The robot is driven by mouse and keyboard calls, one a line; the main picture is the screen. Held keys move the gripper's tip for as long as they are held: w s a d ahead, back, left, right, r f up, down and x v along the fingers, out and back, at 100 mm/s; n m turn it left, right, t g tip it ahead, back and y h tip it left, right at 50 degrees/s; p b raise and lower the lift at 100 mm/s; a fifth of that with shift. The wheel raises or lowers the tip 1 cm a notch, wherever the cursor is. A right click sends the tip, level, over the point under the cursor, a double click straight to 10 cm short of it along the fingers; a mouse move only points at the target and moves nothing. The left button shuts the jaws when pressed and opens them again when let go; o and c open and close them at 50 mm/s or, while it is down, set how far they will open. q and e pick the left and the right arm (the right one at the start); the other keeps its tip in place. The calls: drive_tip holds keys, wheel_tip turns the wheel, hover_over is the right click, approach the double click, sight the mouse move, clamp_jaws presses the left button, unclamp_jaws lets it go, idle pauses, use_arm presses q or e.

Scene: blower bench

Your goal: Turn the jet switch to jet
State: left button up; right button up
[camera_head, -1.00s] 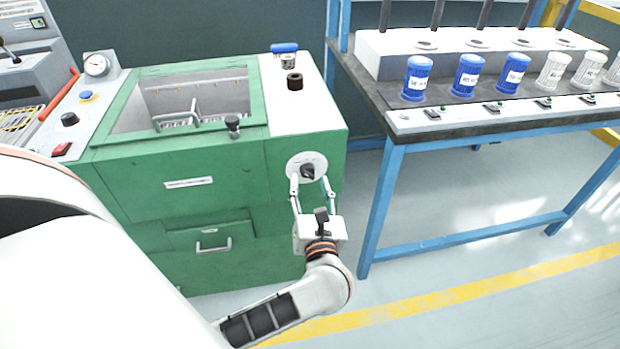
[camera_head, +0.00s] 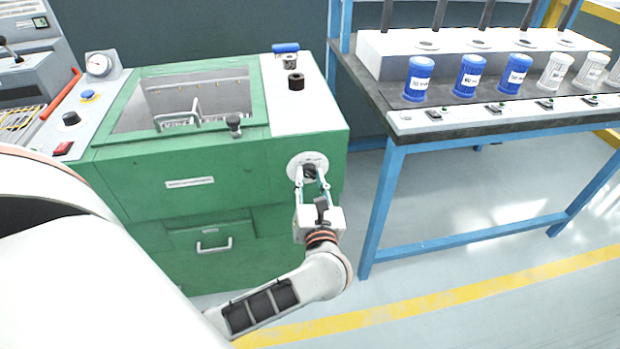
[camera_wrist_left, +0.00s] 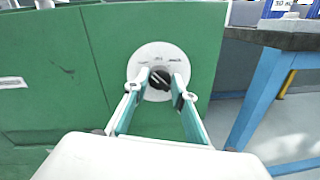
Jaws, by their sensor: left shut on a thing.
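The jet switch is a black knob (camera_wrist_left: 160,79) on a round white dial plate (camera_wrist_left: 160,52) with small dark markings, on the front of the green machine. In the head view the dial plate (camera_head: 306,160) is at the machine's right front. My left gripper (camera_head: 309,176) reaches it from the front, its fingertips on either side of the knob. In the wrist view the left gripper (camera_wrist_left: 160,84) is shut on the knob, whose pointer looks slanted. The dial's markings are too small to read. My right gripper is not in view.
The green machine (camera_head: 130,165) has an open basin on top and a drawer handle (camera_head: 214,246) below. A blue-framed bench (camera_head: 385,200) with several blue and clear jars stands to the right. Open floor lies between the bench legs.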

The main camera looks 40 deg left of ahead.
use_arm(q)
drive_tip(key=shift+r+m+p, duration=0.3)
drive_tip(key=shift+m+p, duration=0.3)
drive_tip(key=shift+m, duration=0.1)
drive_tip(key=shift+m+p, duration=0.3)
drive_tip(key=shift+r+m+p, duration=0.1)
drive_tip(key=shift+m+p, duration=0.65)
drive_tip(key=shift+m, duration=0.05)
drive_tip(key=shift+m+g+p, duration=0.3)
drive_tip(key=shift+m+p, duration=0.35)
drive_tip(key=shift+m, duration=0.15)
drive_tip(key=shift+m+p, duration=0.8)
drive_tip(key=shift+m, duration=0.1)
drive_tip(key=shift+f+m+p, duration=0.3)
drive_tip(key=shift+m+p, duration=0.3)
drive_tip(key=shift+m, duration=0.2)
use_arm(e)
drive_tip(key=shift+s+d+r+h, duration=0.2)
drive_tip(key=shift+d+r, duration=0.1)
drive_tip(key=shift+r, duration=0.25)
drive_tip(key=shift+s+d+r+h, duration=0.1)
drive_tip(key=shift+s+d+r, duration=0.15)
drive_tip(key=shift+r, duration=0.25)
